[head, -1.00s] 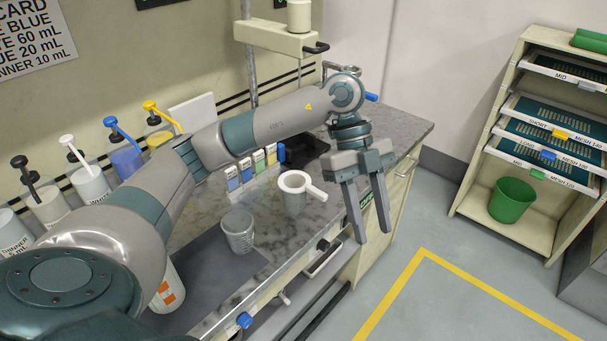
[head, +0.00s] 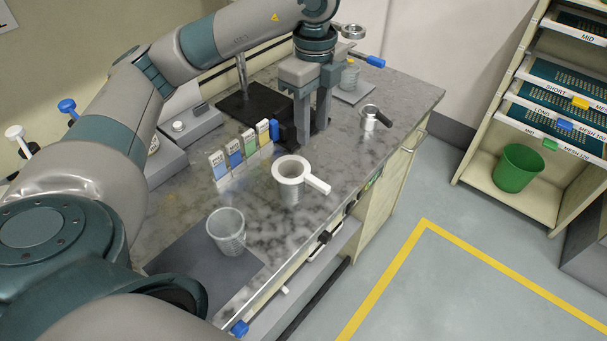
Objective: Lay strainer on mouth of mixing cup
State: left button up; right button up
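The mixing cup (head: 227,236), a clear cup with markings, stands upright on a dark grey mat to the left and nearer me. Its mouth is uncovered. My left gripper (head: 312,140) points down over the bench, behind and slightly right of the strainer. Its two fingers are apart with nothing seen between them. My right gripper is not in view.
Several coloured cards (head: 235,152) stand behind the strainer. A metal pot with a black handle (head: 370,122) stands to the right. The bench between cup and strainer is clear.

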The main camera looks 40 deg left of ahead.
pick_arm(q)
jog(key=shift+f, duration=0.1)
jog(key=p, duration=0.3)
send_near(316, 180)
jog(key=shift+a+f, duration=0.2)
jog(key=shift+f, duration=0.8)
jog(key=shift+a+f, duration=0.15)
jog(key=shift+f, duration=0.85)
jog(key=shift+a+f, duration=0.2)
jog(key=shift+f, duration=0.8)
jog(key=shift+s+d+f+p, duration=0.1)
jog(key=shift+d+f+p, duration=0.15)
jog(key=shift+f+p, duration=0.3)
jog(key=f+p, duration=0.1)
jog(key=f, duration=0.2)
jog(key=shift+d+p, duration=0.3)
jog(key=shift+p, duration=0.05)
jog(key=shift+f, duration=0.55)
